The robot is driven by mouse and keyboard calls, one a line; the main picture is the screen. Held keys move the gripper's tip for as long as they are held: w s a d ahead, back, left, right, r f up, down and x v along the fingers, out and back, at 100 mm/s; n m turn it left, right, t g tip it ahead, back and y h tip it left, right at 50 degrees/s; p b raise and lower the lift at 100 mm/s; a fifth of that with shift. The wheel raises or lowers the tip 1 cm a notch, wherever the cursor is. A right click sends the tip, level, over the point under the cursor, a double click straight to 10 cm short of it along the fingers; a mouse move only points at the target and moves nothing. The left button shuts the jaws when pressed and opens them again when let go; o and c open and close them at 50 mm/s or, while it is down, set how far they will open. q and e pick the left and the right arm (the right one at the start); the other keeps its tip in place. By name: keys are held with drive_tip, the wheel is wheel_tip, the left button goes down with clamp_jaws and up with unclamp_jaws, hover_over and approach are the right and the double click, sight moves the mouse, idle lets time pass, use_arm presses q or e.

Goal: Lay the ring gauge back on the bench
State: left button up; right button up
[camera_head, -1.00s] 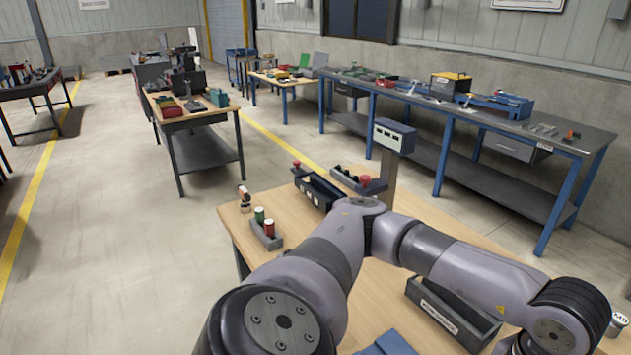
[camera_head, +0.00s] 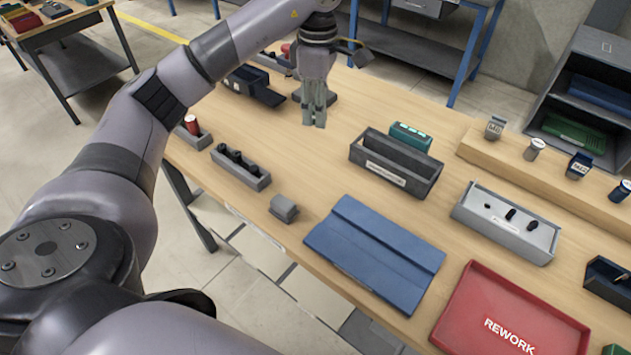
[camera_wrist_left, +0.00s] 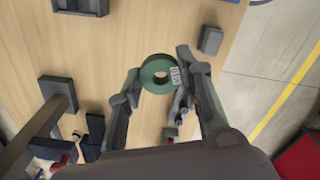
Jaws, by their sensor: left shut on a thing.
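The ring gauge (camera_wrist_left: 150,86) is a green ring with a dark hole and a small white label, seen in the left wrist view. My left gripper (camera_wrist_left: 160,80) is shut on it, one finger on each side. In the head view my left gripper (camera_head: 315,112) points down over the far left part of the wooden bench (camera_head: 300,160). I cannot make out the ring there, and its height above the bench is hard to tell. My right gripper is in neither view.
A grey labelled bin (camera_head: 395,180) stands right of my gripper, with a blue mat (camera_head: 375,250) nearer. Bare wood lies between gripper and mat.

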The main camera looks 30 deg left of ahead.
use_arm(q)
drive_tip(key=p, duration=0.2)
hover_over(317, 183)
wheel_tip(317, 183, down, 15)
drive_tip(key=shift+a+r, duration=0.1)
drive_tip(key=shift+r, duration=0.1)
wheel_tip(317, 183, down, 5)
drive_tip(key=shift+f+p, duration=0.1)
drive_tip(key=shift+p, duration=0.65)
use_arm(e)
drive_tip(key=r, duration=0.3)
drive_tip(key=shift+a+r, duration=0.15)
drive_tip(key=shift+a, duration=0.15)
use_arm(q)
drive_tip(key=shift+f+b, duration=0.25)
drive_tip(key=shift+b, duration=0.05)
drive_tip(key=o, duration=1.1)
drive_tip(key=shift+r, duration=0.1)
drive_tip(key=shift+o, duration=0.2)
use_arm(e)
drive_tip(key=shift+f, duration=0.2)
use_arm(q)
drive_tip(key=shift+r, duration=0.1)
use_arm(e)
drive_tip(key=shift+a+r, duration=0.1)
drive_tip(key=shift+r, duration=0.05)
